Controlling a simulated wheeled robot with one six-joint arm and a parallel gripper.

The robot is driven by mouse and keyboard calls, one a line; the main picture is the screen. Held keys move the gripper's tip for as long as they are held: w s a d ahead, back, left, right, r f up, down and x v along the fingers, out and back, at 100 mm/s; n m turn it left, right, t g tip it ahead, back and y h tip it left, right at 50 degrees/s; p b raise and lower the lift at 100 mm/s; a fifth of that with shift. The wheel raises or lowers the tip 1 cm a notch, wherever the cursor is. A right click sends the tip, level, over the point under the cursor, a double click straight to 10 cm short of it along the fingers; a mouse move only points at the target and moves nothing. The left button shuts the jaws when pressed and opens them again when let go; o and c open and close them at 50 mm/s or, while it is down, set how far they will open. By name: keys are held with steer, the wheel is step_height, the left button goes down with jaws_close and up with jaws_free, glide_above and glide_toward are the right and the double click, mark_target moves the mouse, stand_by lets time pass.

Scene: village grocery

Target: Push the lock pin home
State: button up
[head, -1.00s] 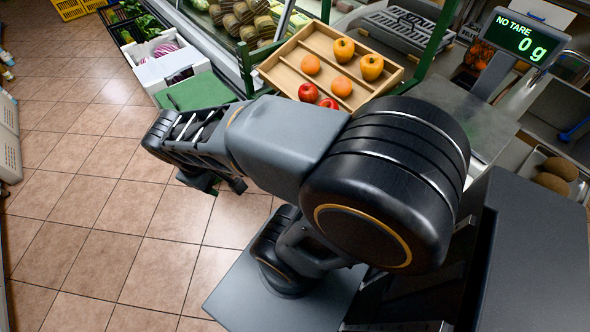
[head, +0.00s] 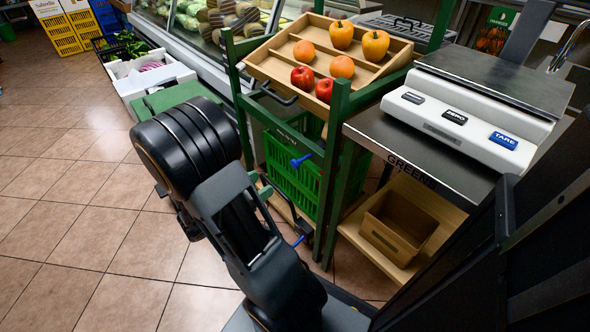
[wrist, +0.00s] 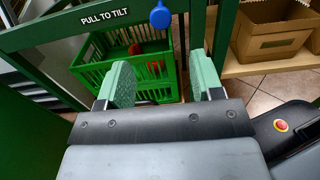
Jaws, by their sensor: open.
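A blue-knobbed pin (head: 300,160) sticks out at the front of the green tilting stand (head: 335,170) under the fruit tray. A second blue knob (head: 298,240) shows lower down. I cannot tell how deep either pin sits. My gripper (wrist: 164,82) is open with nothing between its pale green fingers. In the picture the blue knob lies above and beyond the fingertips, apart from them.
A sloping wooden tray (head: 287,78) holds peppers, oranges and apples. A green crate (head: 292,180) stands inside the frame. To the right are a scale (head: 470,115) on a counter and a cardboard box (head: 398,222). Tiled floor at left is clear.

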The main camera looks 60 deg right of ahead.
mark_target(293, 164)
steer(key=b+x, duration=0.3)
steer(key=x, duration=0.9)
steer(key=shift+s+d, duration=0.2)
steer(key=shift+d, duration=0.15)
steer(key=shift+c, duration=0.2)
jaws_close()
